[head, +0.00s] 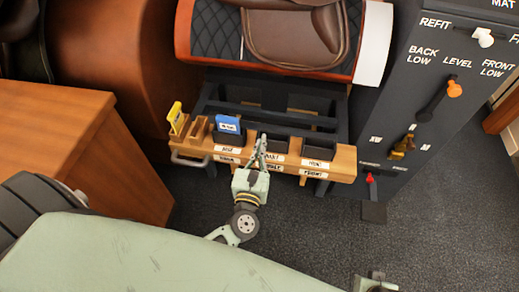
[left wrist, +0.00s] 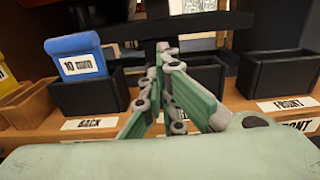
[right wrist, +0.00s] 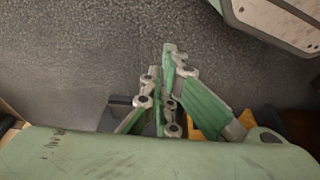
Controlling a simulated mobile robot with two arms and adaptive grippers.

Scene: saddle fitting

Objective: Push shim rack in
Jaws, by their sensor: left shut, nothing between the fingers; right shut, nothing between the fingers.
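The shim rack is a wooden tray (head: 343,165) with dark bins, below the saddle stand in the head view. A metal handle (head: 188,161) is on its left front, and a blue block (head: 228,125) labelled 10 sits in the left bin. The blue block also shows in the left wrist view (left wrist: 78,57). My left gripper (head: 262,140) is shut and empty, its tips over the rack's middle, in front of the middle bin; contact cannot be told. My right gripper (right wrist: 168,58) is shut and empty above the grey floor; in the head view only a part shows at the bottom edge.
A yellow block (head: 176,113) stands at the rack's left end. A dark control panel (head: 425,100) with levers rises on the right. A wooden cabinet (head: 60,140) stands left. The grey floor (head: 310,235) in front of the rack is clear.

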